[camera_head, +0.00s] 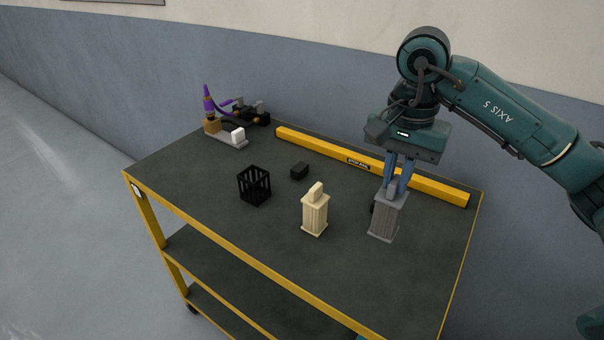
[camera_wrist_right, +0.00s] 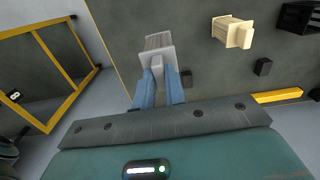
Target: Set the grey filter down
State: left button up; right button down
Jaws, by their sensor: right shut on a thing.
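The grey filter (camera_head: 386,218) is upright at the right side of the dark cart top (camera_head: 258,228). My right gripper (camera_head: 394,188) is above it, with its blue fingers shut on the filter's top grip. In the right wrist view the filter (camera_wrist_right: 158,44) sits between the two fingertips of my right gripper (camera_wrist_right: 158,74). I cannot tell for sure whether its base touches the cart top. My left gripper is not in view.
A cream filter (camera_head: 314,214) stands left of the grey one. A black basket (camera_head: 254,186), a black block (camera_head: 299,171) and a purple-tipped device (camera_head: 209,104) are further left. A yellow bar (camera_head: 340,157) runs along the back. The cart's front right is clear.

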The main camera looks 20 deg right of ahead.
aim_at(392, 201)
jog(key=shift+w+d+r, duration=0.15)
jog(key=shift+d, duration=0.1)
jog(key=f, duration=0.2)
jog(key=f+b, duration=0.1)
jog(key=f, duration=0.2)
jog(key=shift+s+a, duration=0.1)
jog(key=shift+s, duration=0.1)
jog(key=shift+f, duration=0.35)
notch_tip(392, 201, down, 4)
jog(key=shift+f, duration=0.1)
